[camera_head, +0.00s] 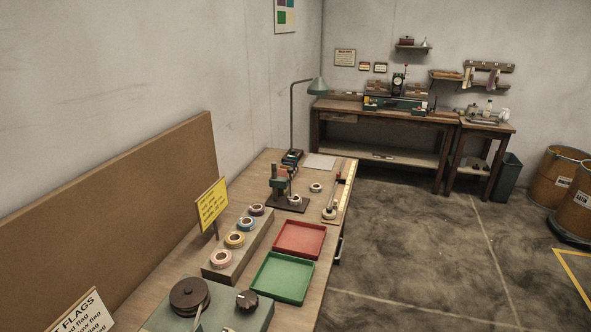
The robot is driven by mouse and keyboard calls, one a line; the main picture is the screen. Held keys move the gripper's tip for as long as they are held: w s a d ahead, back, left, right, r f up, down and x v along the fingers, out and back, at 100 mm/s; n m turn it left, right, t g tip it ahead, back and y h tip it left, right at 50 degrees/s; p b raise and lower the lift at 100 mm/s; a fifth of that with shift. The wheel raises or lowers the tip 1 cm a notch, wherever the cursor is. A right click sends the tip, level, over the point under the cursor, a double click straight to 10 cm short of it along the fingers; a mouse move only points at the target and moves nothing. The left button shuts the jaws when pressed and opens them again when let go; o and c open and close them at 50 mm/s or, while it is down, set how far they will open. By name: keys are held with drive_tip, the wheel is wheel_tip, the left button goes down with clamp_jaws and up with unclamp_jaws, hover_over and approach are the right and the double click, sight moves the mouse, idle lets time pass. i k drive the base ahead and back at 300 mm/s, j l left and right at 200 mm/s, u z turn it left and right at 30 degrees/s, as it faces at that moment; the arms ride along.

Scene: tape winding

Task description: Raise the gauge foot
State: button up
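A small dark green gauge-like stand (279,184) rises from a dark base plate (284,206) toward the far end of the near workbench. A pale tape roll (294,200) sits at the base, by the stand's front. The foot is too small to make out, so I cannot tell whether it touches the roll. Another device with a round dark dial (399,82) stands on the far bench. My gripper is not in view.
A red tray (300,223) and a green tray (258,290) lie on the near workbench (163,285), beside a block with several tape rolls (235,239). A winder-like box (222,311) is nearest. A desk lamp (294,110) stands behind the stand. Open floor (405,245) lies to the right.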

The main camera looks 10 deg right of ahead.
sight(290, 170)
drive_tip(key=l+u, duration=0.35)
drive_tip(key=l, duration=0.3)
drive_tip(key=l+u, duration=0.3)
drive_tip(key=l, duration=0.4)
drive_tip(key=i+l+u, duration=0.35)
drive_tip(key=l+u, duration=0.2)
drive_tip(key=l, duration=0.15)
drive_tip(key=i+l+u, duration=0.1)
drive_tip(key=l+u, duration=0.15)
drive_tip(key=l, duration=0.2)
drive_tip(key=i+l+u, duration=0.6)
drive_tip(key=i+j, duration=0.05)
drive_tip(key=j, duration=0.05)
